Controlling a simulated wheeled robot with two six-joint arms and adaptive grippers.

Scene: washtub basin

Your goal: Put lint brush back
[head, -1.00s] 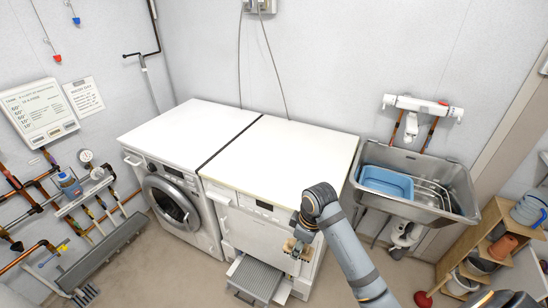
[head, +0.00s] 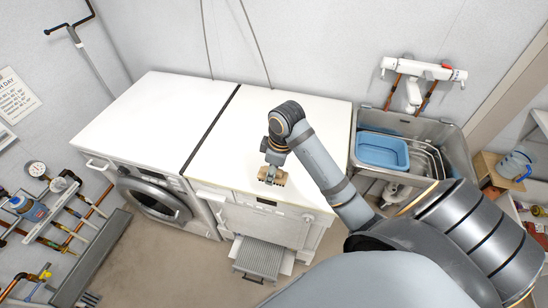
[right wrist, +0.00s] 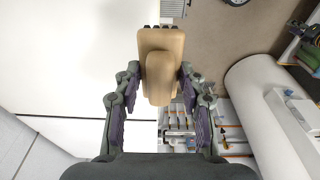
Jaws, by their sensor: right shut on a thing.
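The lint brush (right wrist: 160,55), a tan block with dark bristle tips along one end, is held between the fingers of my right gripper (right wrist: 160,98) in the right wrist view. In the head view my right gripper (head: 272,174) is above the front part of the right machine's white top, with the small tan brush (head: 281,180) at its tip. I cannot tell whether the brush touches the top. My left gripper is not in view.
Two front-loading machines stand side by side with white tops (head: 150,110), otherwise bare. A metal sink (head: 440,135) with a blue basin (head: 382,152) stands to the right. Pipes (head: 60,215) run along the left wall.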

